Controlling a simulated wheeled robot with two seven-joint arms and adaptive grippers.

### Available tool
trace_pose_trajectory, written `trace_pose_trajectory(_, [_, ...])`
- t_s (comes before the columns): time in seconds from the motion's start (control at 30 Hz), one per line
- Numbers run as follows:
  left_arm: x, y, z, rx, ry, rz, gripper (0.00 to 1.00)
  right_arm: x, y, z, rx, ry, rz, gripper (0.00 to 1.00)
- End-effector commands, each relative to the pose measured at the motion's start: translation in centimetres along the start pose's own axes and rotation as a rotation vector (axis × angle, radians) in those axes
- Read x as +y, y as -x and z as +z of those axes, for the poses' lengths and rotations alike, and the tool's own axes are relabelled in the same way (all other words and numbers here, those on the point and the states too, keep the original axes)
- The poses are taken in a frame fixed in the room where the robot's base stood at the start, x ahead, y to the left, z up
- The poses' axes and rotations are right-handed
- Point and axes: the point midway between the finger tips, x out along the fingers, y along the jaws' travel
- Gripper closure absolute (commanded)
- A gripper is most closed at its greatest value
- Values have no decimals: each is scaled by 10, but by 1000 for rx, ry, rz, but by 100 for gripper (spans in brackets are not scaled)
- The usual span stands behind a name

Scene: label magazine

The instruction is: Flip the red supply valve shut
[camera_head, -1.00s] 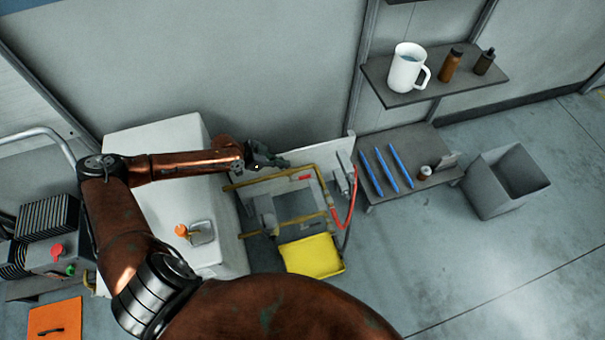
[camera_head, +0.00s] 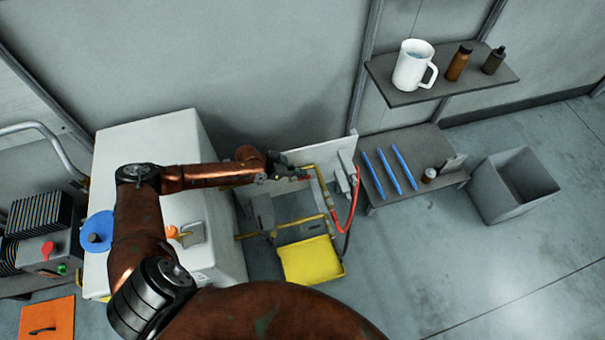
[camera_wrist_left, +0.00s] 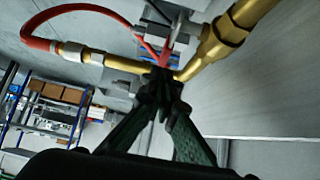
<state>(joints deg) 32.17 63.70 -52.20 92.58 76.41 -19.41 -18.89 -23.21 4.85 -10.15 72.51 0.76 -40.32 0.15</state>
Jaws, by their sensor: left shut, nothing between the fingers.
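The red supply valve shows as a small red piece (camera_head: 306,178) on the brass pipework, at the tips of my left gripper (camera_head: 290,174). In the left wrist view a red lever (camera_wrist_left: 167,48) stands just beyond the closed fingertips (camera_wrist_left: 163,82), where the brass pipes (camera_wrist_left: 222,38) meet. My left gripper is shut with nothing between its fingers. The fingertips look close to or against the valve; contact is unclear. They hide part of the valve, and I cannot tell the lever's exact angle. My right gripper is not in view.
A red hose (camera_head: 353,207) loops right of the pipes. A yellow tray (camera_head: 311,260) lies below them. A white cabinet (camera_head: 150,135) stands left, under my arm. A low bench (camera_head: 425,160) with blue sticks is at right. A shelf (camera_head: 425,92) holds a mug and bottles.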

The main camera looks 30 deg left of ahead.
Motion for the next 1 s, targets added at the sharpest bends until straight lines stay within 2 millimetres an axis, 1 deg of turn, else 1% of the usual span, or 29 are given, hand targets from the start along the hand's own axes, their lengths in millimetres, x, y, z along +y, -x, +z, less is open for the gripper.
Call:
trace_pose_trajectory(0.1, [0,-5,5,0,1,0,100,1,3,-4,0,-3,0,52])
trace_pose_trajectory(0.57, [0,-6,5,-1,-1,0,100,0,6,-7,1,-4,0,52])
trace_pose_trajectory(0.77, [3,-12,-1,-35,-8,7,100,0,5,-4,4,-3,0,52])
trace_pose_trajectory(1.0, [5,-19,-4,-72,-15,12,100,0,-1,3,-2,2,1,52])
